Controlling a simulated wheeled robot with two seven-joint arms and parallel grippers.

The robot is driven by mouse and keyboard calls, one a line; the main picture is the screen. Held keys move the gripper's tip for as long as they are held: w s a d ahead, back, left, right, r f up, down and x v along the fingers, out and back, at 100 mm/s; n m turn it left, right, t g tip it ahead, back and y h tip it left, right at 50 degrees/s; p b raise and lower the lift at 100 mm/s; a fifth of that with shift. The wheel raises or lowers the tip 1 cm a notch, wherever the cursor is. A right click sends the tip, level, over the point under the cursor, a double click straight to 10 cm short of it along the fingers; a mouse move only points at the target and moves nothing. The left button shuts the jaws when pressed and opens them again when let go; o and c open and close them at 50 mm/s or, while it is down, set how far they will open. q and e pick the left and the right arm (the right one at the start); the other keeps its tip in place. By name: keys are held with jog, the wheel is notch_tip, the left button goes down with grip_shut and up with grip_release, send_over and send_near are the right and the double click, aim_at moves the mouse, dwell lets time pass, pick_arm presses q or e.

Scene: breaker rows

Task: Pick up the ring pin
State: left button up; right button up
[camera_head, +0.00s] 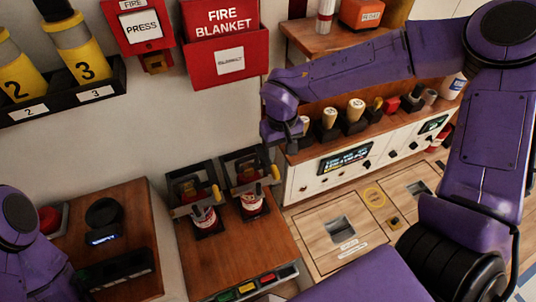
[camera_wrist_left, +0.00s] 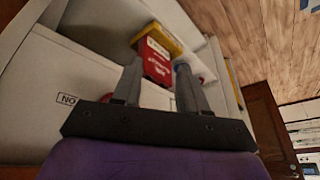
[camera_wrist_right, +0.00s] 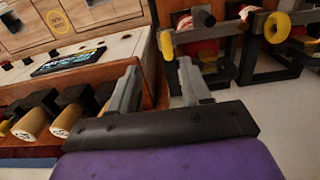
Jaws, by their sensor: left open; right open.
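Two black stands hold red-and-white parts on the wooden table. Each has a yellow ring, which I take for a ring pin: the left one (camera_head: 216,194) and the right one (camera_head: 275,172) in the head view. In the right wrist view, one yellow ring (camera_wrist_right: 278,27) is right of the fingers and another (camera_wrist_right: 167,44) is just beyond them. My right gripper (camera_head: 270,156) is open and empty, close above the right stand; it also shows in the right wrist view (camera_wrist_right: 158,92). My left gripper (camera_wrist_left: 158,85) is open and empty, away from the stands.
A console (camera_head: 340,165) with wooden-handled tools along its top stands right of the stands. A red fire blanket box (camera_head: 222,70) and a black shelf (camera_head: 60,97) with numbered yellow items are on the wall. A red box (camera_wrist_left: 157,62) shows in the left wrist view.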

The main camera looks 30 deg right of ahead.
aim_at(275, 168)
jog(key=f, duration=0.6)
jog(key=w+a+f+p, duration=0.1)
jog(key=f, duration=0.3)
jog(key=shift+w+f, duration=0.1)
jog(key=shift+d, duration=0.15)
jog(key=shift+c, duration=0.3)
grip_shut()
